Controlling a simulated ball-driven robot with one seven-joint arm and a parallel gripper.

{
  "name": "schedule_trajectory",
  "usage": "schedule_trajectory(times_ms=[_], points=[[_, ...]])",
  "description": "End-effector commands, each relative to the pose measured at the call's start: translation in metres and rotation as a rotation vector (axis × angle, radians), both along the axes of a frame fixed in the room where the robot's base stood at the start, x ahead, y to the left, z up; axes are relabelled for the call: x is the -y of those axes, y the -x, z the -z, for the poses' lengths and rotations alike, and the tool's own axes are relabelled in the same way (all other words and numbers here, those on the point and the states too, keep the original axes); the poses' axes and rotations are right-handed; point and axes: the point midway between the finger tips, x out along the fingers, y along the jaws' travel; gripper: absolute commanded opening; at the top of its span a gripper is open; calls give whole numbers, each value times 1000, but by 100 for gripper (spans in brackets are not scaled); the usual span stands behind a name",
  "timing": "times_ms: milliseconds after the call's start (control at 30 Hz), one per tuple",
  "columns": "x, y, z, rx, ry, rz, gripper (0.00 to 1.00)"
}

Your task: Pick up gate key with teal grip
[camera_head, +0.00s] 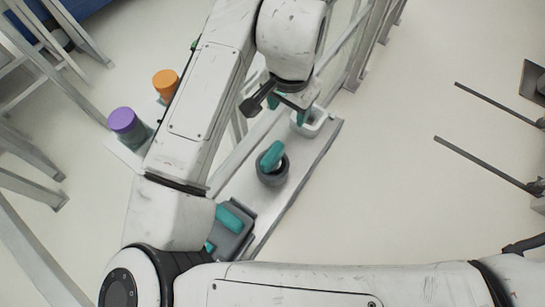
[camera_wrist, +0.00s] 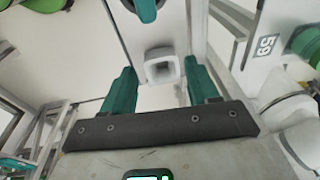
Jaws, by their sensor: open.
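A thick teal grip (camera_head: 271,155) stands tilted in a round dark grey holder (camera_head: 273,177) on a narrow pale shelf. Its lower part is hidden in the holder. The teal grip also shows at the top edge of the wrist view (camera_wrist: 148,8). A second teal piece (camera_head: 229,217) lies at a dark grey box (camera_head: 232,240), partly hidden by my arm. I cannot tell for certain which is the gate key. My gripper (camera_head: 287,108) is open and empty, with teal fingers, above the shelf's far end by a white square cup (camera_wrist: 162,66), apart from both teal pieces.
The white cup (camera_head: 314,121) stands at the shelf's far end. Orange (camera_head: 165,81) and purple (camera_head: 122,121) lidded containers stand left of my arm. Grey metal frames (camera_head: 365,45) rise behind the shelf. The floor right of the shelf is clear up to two dark bars (camera_head: 485,165).

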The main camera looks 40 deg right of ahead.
Motion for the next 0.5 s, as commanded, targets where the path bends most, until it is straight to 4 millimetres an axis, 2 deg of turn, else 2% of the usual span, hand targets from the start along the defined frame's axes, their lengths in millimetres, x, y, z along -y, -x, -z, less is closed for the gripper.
schedule_trajectory(times_ms=[33,100,200,367,500], points=[[-20,4,2,-28,-42,-5,60],[-36,10,5,-61,-76,-9,60],[-50,15,7,-90,-103,-13,60],[-57,18,16,-108,-114,-17,60],[-56,18,35,-108,-114,-17,60]])
